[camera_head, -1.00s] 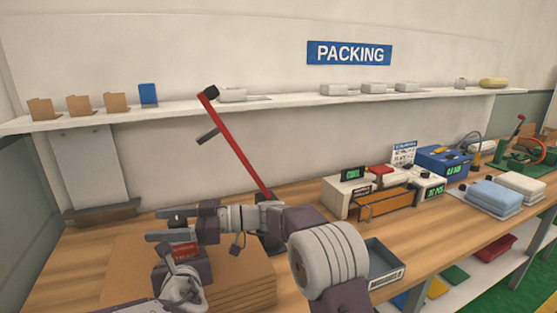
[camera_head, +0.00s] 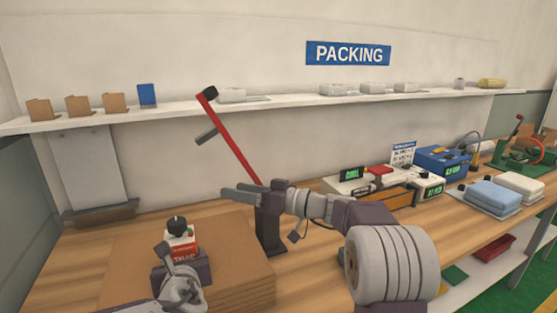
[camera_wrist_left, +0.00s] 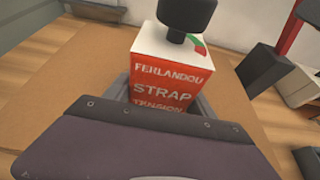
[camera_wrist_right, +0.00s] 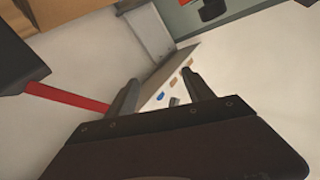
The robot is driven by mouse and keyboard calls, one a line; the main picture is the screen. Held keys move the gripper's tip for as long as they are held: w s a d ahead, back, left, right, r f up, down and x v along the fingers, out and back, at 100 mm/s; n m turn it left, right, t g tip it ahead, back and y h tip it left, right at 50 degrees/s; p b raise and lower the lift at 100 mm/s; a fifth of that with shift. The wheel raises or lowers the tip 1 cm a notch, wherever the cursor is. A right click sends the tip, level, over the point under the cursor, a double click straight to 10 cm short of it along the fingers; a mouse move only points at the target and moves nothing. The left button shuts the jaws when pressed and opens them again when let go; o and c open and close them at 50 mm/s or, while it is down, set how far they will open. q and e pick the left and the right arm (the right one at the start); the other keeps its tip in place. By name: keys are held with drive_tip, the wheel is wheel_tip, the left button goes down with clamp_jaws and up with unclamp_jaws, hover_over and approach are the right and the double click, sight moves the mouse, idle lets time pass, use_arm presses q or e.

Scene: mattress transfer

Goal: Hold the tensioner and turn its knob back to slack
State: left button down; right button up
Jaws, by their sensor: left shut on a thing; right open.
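The tensioner (camera_head: 181,243) is a small red and white box with a black knob (camera_head: 177,223) on top. It stands upright at the cardboard stack. My left gripper (camera_head: 181,262) is shut on its lower part from the near side. In the left wrist view the red face (camera_wrist_left: 172,85) reads "STRAP TENSION", and red and green marks (camera_wrist_left: 199,42) show beside the knob (camera_wrist_left: 187,18). My right gripper (camera_head: 240,194) is open and empty, up and to the right of the knob and apart from it. The knob's pointer setting is not clear.
Cardboard sheets (camera_head: 115,270) lie stacked on the wooden bench. A red lever (camera_head: 232,137) on a dark post (camera_head: 269,232) stands just behind my right gripper. Boxed devices with green displays (camera_head: 347,187) stand to the right. A shelf (camera_head: 200,107) runs along the wall.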

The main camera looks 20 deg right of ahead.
drive_tip(key=w+d+r+m+t+h, duration=0.1)
drive_tip(key=d+r+m+t+h, duration=0.1)
drive_tip(key=d+m, duration=0.3)
drive_tip(key=w+d+r+m+t+h, duration=0.2)
drive_tip(key=d+r+m+t+h, duration=0.1)
drive_tip(key=d+m, duration=0.3)
drive_tip(key=shift+w+d+r+h, duration=0.2)
drive_tip(key=shift+d+h, duration=0.25)
drive_tip(key=shift+h, duration=0.45)
drive_tip(key=n+g+y, duration=0.9)
drive_tip(key=n+y, duration=0.1)
drive_tip(key=n, duration=0.8)
approach(167, 235)
wheel_tip(167, 235, up, 3)
drive_tip(key=d, duration=0.2)
drive_tip(key=x, duration=1.2)
drive_tip(key=shift+s+a, duration=0.15)
drive_tip(key=shift+s, duration=0.25)
drive_tip(key=shift+g, duration=0.3)
clamp_jaws()
